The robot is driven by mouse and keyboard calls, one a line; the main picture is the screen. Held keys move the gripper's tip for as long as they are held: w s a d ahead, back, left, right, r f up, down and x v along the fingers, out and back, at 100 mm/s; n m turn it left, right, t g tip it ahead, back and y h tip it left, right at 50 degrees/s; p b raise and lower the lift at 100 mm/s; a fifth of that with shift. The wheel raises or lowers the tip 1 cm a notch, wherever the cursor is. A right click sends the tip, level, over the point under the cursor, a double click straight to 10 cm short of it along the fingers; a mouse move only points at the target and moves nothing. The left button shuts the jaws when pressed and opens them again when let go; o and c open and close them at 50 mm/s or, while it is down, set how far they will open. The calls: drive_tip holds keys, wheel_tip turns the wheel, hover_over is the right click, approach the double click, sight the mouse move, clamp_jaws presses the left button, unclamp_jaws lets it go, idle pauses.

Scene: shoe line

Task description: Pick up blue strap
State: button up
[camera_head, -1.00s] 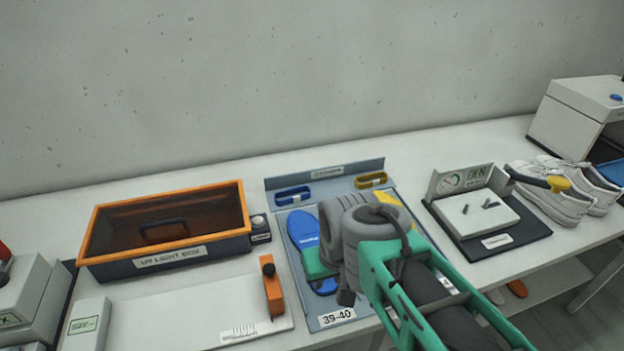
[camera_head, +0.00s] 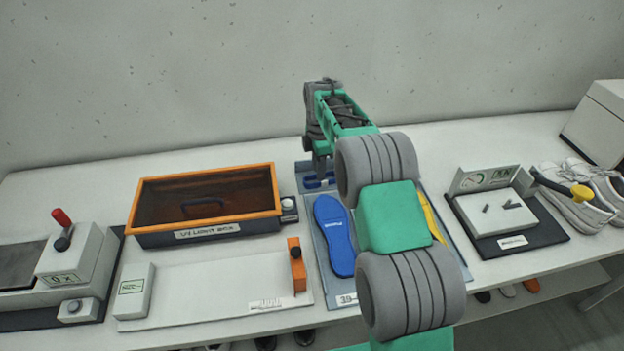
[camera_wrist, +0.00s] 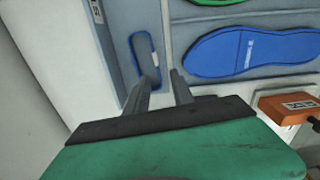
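The blue strap (camera_head: 316,184) is a flat oval loop with a small white tag, lying at the top of the grey-blue tray (camera_head: 308,207). The wrist view shows the strap (camera_wrist: 134,52) upper left of the fingers. My gripper (camera_head: 321,170) is over the strap at the tray's back left. In the wrist view my gripper (camera_wrist: 163,76) has two fingers apart with nothing between them. The left finger overlaps the strap's lower end in the picture; I cannot tell whether it touches. The yellow strap is hidden behind my arm.
A blue insole (camera_head: 335,235) lies in the tray, just in front of the strap. The orange-rimmed UV light box (camera_head: 207,231) stands close on the left. The back wall (camera_head: 200,80) is behind. A black-based device (camera_head: 492,210) and shoes (camera_head: 577,212) are on the right.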

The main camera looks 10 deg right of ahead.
sight(324, 183)
drive_tip(key=f+p, duration=0.1)
drive_tip(key=f, duration=0.4)
drive_tip(key=shift+w+f+p, duration=0.1)
drive_tip(key=shift+w+p, duration=0.1)
drive_tip(key=shift+p, duration=0.2)
drive_tip(key=shift+c, duration=0.4)
clamp_jaws()
idle(0.5)
